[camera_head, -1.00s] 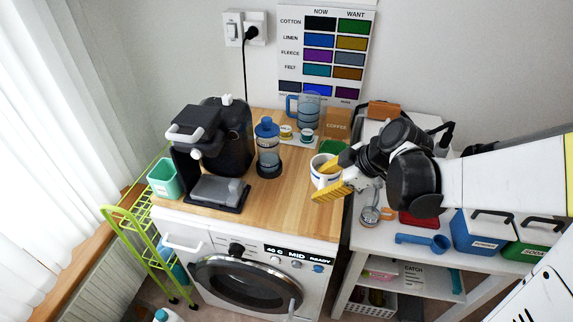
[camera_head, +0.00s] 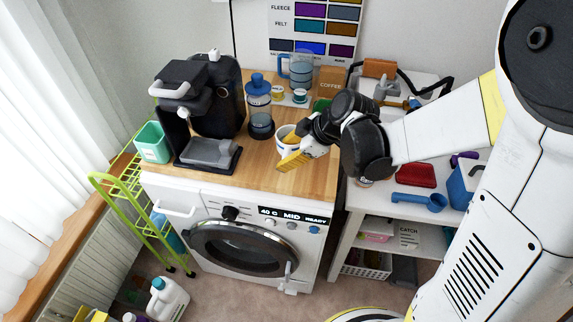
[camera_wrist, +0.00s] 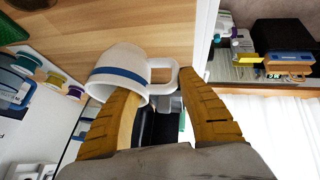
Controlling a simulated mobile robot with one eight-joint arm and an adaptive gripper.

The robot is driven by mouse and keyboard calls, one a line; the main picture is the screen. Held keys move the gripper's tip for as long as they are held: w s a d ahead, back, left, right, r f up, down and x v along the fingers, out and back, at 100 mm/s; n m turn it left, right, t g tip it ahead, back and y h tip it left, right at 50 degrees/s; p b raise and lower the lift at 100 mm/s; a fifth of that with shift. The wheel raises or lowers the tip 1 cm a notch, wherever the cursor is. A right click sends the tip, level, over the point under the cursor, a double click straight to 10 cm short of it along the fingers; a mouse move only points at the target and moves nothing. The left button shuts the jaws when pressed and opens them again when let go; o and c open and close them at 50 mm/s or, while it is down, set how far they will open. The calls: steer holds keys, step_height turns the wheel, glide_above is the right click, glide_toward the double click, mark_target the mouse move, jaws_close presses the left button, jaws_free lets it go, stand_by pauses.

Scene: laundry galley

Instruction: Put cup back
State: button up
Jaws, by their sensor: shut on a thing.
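The cup (camera_head: 285,132) is white with a blue band and has a side handle. It is at the right part of the wooden worktop (camera_head: 262,175), in front of the blue-lidded bottle (camera_head: 259,105). My gripper (camera_head: 291,150) reaches it from the right, its yellow fingers shut on the cup. In the wrist view the cup (camera_wrist: 128,68) is at the fingertips, with its handle between the two fingers (camera_wrist: 156,88). The fingers partly hide the cup, and I cannot tell whether its base touches the wood.
A black coffee machine (camera_head: 203,95) stands at the left of the worktop, beside a teal container (camera_head: 153,142). A coffee box (camera_head: 331,82), a blue-handled jug (camera_head: 300,70) and small jars stand at the back. The front middle of the wood is clear.

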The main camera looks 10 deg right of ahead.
step_height(320, 180, down, 4)
steer(key=shift+r+b, duration=0.25)
steer(key=shift+b, duration=0.5)
steer(key=shift+r, duration=0.15)
steer(key=o, duration=1.4)
steer(key=shift+c, duration=0.2)
